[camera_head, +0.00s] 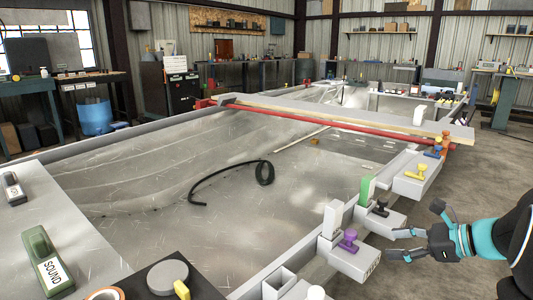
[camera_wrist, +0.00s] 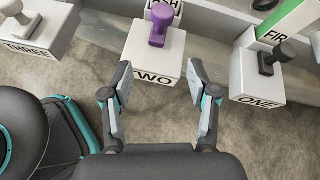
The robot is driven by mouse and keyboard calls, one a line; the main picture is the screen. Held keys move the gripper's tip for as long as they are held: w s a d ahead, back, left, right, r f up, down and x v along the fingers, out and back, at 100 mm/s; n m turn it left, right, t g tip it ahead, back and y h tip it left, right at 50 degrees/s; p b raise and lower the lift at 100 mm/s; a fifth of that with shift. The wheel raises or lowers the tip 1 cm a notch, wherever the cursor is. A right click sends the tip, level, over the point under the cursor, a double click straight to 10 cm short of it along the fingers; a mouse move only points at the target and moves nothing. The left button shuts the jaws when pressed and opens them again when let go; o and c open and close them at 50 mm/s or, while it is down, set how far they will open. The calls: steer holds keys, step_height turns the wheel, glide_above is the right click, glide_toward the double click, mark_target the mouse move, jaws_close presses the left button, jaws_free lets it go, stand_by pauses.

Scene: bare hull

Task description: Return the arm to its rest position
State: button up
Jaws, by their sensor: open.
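My gripper (camera_head: 412,244) is at the right of the head view, beside the row of small shelves on the hull's edge. In the wrist view my gripper (camera_wrist: 160,108) is open, with its two fingers spread apart and nothing between them. Just beyond the fingertips is a white block labelled TWO (camera_wrist: 155,58) with a purple knobbed piece (camera_wrist: 160,25) standing on it. The purple piece (camera_head: 348,240) also shows in the head view, left of my gripper. I cannot tell whether a fingertip touches the block.
A block labelled ONE (camera_wrist: 255,85) with a dark knobbed piece (camera_wrist: 280,52) is at right; block THREE (camera_wrist: 40,38) is at left. The hull (camera_head: 150,165) holds a black hose (camera_head: 264,172). A red bar (camera_head: 340,127) crosses it.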

steer(key=s+a+f+n+g+h, duration=0.5)
steer(key=s+f+n+h, duration=0.15)
steer(key=s+n, duration=0.5)
steer(key=s+a+r+n+t+h, duration=0.1)
steer(key=s+a+r+n, duration=0.1)
steer(key=a+n, duration=0.4)
steer(key=s+a+r+n+t+h, duration=0.1)
steer(key=s+a+r+n, duration=0.2)
steer(key=s+a+n, duration=0.2)
steer(key=shift+s+a+r+n+t+h, duration=0.15)
steer(key=shift+a+r+n+t+h, duration=0.2)
steer(key=shift+a+n, duration=0.3)
stand_by(1.3)
